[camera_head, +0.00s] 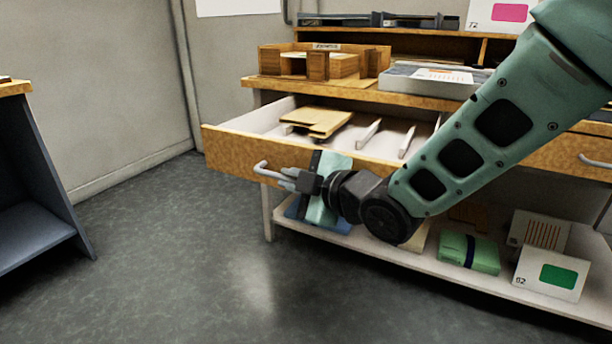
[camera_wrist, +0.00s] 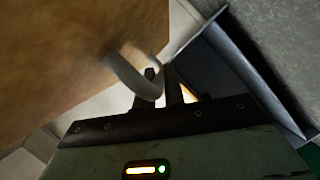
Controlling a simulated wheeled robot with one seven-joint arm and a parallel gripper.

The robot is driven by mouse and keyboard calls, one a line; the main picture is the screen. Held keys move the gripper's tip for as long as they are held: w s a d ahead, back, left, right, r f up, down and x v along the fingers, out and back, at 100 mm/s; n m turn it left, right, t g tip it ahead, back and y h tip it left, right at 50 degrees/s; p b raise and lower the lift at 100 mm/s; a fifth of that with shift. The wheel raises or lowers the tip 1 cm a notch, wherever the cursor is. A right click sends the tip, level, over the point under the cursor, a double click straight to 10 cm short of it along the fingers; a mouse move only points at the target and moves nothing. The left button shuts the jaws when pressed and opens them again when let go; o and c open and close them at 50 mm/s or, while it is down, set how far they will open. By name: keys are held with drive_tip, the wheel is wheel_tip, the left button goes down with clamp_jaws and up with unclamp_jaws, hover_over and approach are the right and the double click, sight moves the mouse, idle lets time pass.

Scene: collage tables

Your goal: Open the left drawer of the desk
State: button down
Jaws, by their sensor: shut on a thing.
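The desk's left drawer (camera_head: 225,150) has a wooden front and a white inside, and it stands pulled out from the desk (camera_head: 262,84). Its metal handle (camera_head: 262,170) is on the front, and my gripper (camera_head: 288,180) is at the handle. In the wrist view the curved handle (camera_wrist: 134,78) runs from the wooden drawer front (camera_wrist: 60,60) to my fingers (camera_wrist: 160,82), which are shut on it. The fingers cover part of the handle. Inside the drawer lie wooden pieces (camera_head: 318,122) and white dividers (camera_head: 368,132).
A wooden organizer (camera_head: 318,66) and a grey tray (camera_head: 425,86) stand on the desk top. The lower shelf (camera_head: 400,256) holds a green bundle (camera_head: 468,252) and a white box (camera_head: 550,273). A dark shelf unit (camera_head: 35,200) stands at left. The floor between is clear.

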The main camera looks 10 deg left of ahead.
drive_tip(key=shift+s+a+f+b, duration=0.1)
drive_tip(key=shift+s+a+b, duration=0.1)
drive_tip(key=shift+s, duration=0.6)
drive_tip(key=shift+s+a+r+b, duration=0.1)
drive_tip(key=shift+s+a+b, duration=0.05)
drive_tip(key=shift+s, duration=0.6)
drive_tip(key=shift+s+a+f+b, duration=0.1)
drive_tip(key=shift+s+a+b, duration=0.1)
drive_tip(key=shift+s, duration=0.6)
drive_tip(key=shift+s, duration=0.1)
drive_tip(key=c, duration=1.5)
unclamp_jaws()
drive_tip(key=b+v, duration=0.5)
drive_tip(key=v, duration=1.2)
drive_tip(key=shift+b, duration=0.4)
